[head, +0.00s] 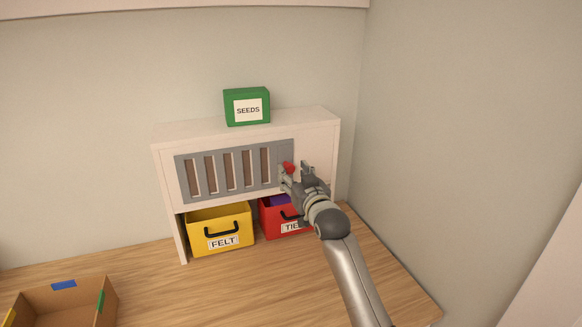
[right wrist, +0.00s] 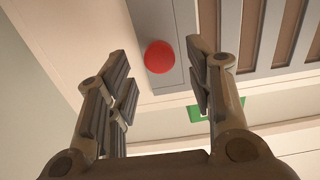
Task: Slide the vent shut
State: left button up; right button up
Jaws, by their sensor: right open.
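The grey vent (head: 220,173) is a slatted plate on the front of the white cabinet, with several slots showing brown. A red knob (head: 288,167) sits near its right end. My right gripper (head: 296,170) is open at the knob and partly covers that end of the vent in the head view. In the right wrist view, the red knob (right wrist: 158,57) shows between the two open fingers, with space on both sides. It stands on a plain part of the grey vent plate (right wrist: 150,20). My left gripper is not in view.
A green SEEDS box (head: 247,107) stands on the white cabinet (head: 170,146). Below the vent are a yellow FELT bin (head: 208,228) and a red bin (head: 271,218), partly hidden by my right arm. An open brown box (head: 82,306) is at lower left. A wall stands close on the right.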

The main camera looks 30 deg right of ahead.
jog(key=shift+x, duration=1.35)
grip_shut()
